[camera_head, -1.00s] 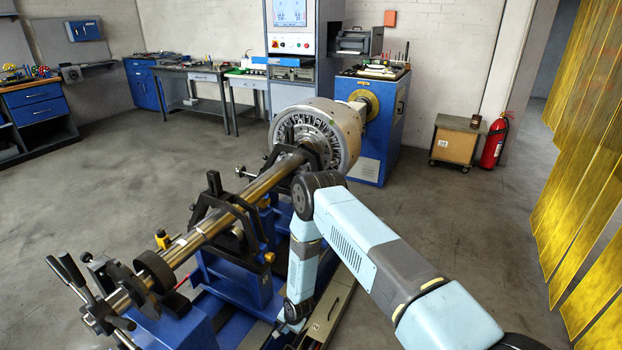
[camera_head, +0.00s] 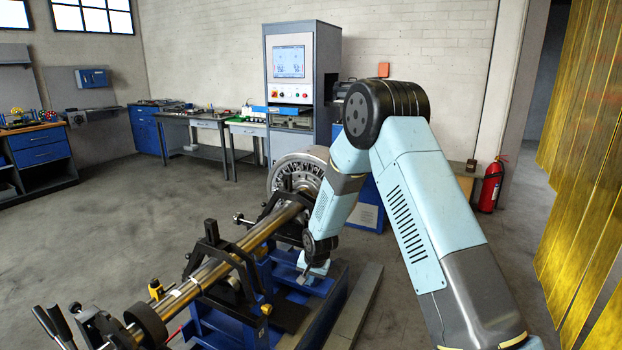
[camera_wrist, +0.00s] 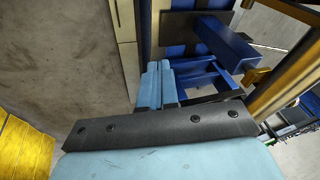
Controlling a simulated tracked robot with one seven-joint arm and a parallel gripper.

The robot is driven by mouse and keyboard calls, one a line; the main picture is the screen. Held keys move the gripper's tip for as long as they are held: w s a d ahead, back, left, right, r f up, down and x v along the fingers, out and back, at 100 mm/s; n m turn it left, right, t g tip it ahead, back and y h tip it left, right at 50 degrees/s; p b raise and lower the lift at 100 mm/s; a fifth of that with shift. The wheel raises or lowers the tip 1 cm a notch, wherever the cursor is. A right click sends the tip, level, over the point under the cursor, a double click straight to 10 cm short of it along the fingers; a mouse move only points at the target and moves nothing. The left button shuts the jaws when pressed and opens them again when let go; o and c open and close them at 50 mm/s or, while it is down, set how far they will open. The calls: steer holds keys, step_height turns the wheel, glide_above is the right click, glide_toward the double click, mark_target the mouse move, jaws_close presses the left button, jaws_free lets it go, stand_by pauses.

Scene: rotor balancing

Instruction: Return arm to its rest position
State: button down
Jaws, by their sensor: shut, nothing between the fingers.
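My arm is raised and folded at the elbow in the head view, with its forearm hanging down to the left. My gripper (camera_head: 313,270) is at the lower end, pointing down beside the blue machine frame, right of the long shaft. In the wrist view the two light-blue fingers of my gripper (camera_wrist: 158,84) lie side by side, shut and empty. The rotor (camera_head: 297,172) sits on the balancing machine, its right side hidden behind my arm. The steel shaft (camera_head: 258,232) runs from it towards the lower left.
A control cabinet (camera_head: 289,75) with a screen stands behind the rotor. A red fire extinguisher (camera_head: 491,186) stands at the right. Yellow strip curtains (camera_head: 590,150) hang at the far right. Open floor (camera_head: 130,225) lies left of the machine.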

steer(key=s+d+r+n, duration=0.1)
steer(key=s+d+r, duration=0.35)
steer(key=r, duration=0.55)
steer(key=s+d+r+t+h, duration=0.1)
steer(key=s+d+r, duration=0.4)
steer(key=r, duration=0.6)
steer(key=s+d+r+n, duration=0.1)
steer(key=s+d+r, duration=0.2)
steer(key=d+r, duration=0.5)
steer(key=s+d+r, duration=0.2)
steer(key=s+r, duration=0.2)
steer(key=s, duration=0.4)
steer(key=s+d+r, duration=0.2)
steer(key=s+r, duration=0.2)
steer(key=s, duration=0.5)
steer(key=s+d+r+n+t, duration=0.1)
steer(key=s+r, duration=0.3)
steer(key=s, duration=0.5)
steer(key=shift+s+d+r+h, duration=0.2)
steer(key=shift+d+h, duration=0.2)
steer(key=shift+d, duration=0.35)
